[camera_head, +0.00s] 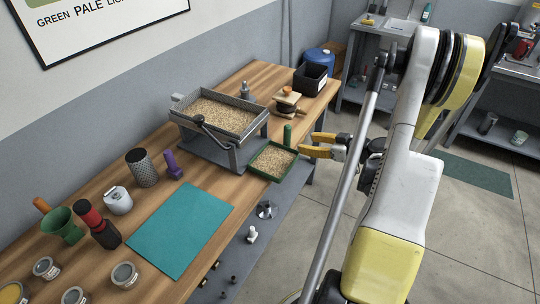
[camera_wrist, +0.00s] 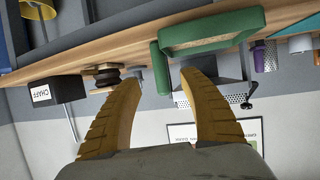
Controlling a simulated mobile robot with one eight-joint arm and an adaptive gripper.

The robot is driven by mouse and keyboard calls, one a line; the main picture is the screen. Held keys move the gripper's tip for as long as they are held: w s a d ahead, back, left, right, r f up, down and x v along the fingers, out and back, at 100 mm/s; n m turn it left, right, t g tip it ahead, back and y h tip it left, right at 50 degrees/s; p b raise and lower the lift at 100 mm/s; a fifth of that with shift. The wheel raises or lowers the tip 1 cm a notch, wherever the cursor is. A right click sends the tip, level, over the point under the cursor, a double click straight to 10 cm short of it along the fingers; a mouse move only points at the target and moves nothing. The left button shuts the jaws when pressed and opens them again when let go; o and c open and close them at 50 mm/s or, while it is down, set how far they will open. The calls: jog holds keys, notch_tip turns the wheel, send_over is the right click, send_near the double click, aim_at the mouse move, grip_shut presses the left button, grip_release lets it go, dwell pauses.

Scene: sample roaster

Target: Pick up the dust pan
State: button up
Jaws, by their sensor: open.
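The dust pan (camera_head: 252,168) looks like a shallow green tray with pale grains in it and an upright green handle (camera_head: 288,135) at its far end. It sits at the front edge of the wooden bench, below the sieve box. My gripper (camera_head: 318,145) is open and empty, just right of the handle, with its yellow fingers pointing at it. In the wrist view, which is upside down, the green handle (camera_wrist: 161,80) shows between my two open fingers (camera_wrist: 160,88). The pan's body (camera_wrist: 215,22) shows above them. I cannot tell how far the handle is from the fingertips.
A grey sieve box (camera_head: 222,117) of grains stands behind the pan. A small wooden-topped item (camera_head: 287,100) and black chaff bin (camera_head: 311,78) stand farther along the bench. A teal mat (camera_head: 180,228) lies nearer. Open floor (camera_head: 330,205) is at right.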

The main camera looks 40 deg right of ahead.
aim_at(287, 138)
jog(key=b+x, duration=0.3)
jog(key=x, duration=0.7)
jog(key=shift+w+d+r, duration=0.1)
jog(key=shift+r, duration=0.1)
grip_shut()
